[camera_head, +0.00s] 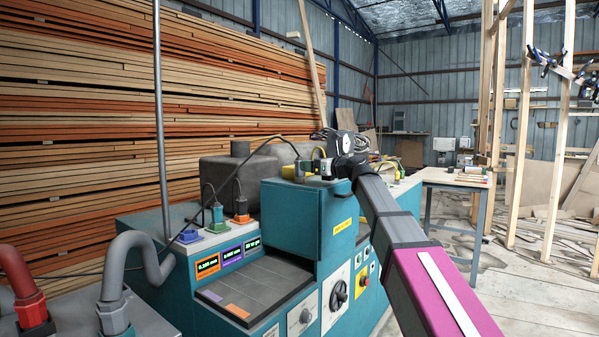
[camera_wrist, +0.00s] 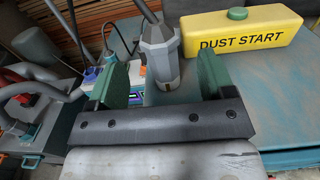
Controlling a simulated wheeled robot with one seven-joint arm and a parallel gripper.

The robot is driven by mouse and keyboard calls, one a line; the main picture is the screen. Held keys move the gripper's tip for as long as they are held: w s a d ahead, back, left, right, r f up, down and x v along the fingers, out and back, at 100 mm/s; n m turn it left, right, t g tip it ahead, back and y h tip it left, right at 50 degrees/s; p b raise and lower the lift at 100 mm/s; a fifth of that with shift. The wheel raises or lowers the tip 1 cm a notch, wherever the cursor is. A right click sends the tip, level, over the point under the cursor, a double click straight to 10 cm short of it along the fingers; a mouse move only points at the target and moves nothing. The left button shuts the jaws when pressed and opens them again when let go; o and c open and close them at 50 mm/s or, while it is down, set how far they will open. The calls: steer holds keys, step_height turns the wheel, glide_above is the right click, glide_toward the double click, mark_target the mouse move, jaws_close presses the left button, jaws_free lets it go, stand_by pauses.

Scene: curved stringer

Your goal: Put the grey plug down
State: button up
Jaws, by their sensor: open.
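The grey plug (camera_wrist: 161,50) is a faceted body with a cable rising from its top. In the wrist view it stands between the two green fingers of my gripper (camera_wrist: 163,68), above the teal machine top (camera_wrist: 285,85). The fingers are spread, with a gap visible on both sides of the plug. Whether its lower end rests on the surface is hard to tell. In the head view, my gripper (camera_head: 328,167) is small and partly hidden at the machine's raised top, and the plug cannot be made out clearly there.
A yellow DUST START box (camera_wrist: 240,32) stands right of the plug. Blue (camera_head: 188,236), green (camera_head: 217,214) and orange (camera_head: 241,208) plugs sit left on the machine. Thick red (camera_head: 32,309) and grey (camera_head: 114,312) connectors stand at the lower left. A table (camera_head: 452,177) is behind right.

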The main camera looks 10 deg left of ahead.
steer(key=x, duration=0.5)
steer(key=shift+w+a+f, duration=0.15)
steer(key=shift+a+f, duration=0.1)
steer(key=shift+f, duration=0.15)
steer(key=c, duration=1.1)
steer(key=shift+r, duration=0.15)
steer(key=shift+c, duration=0.2)
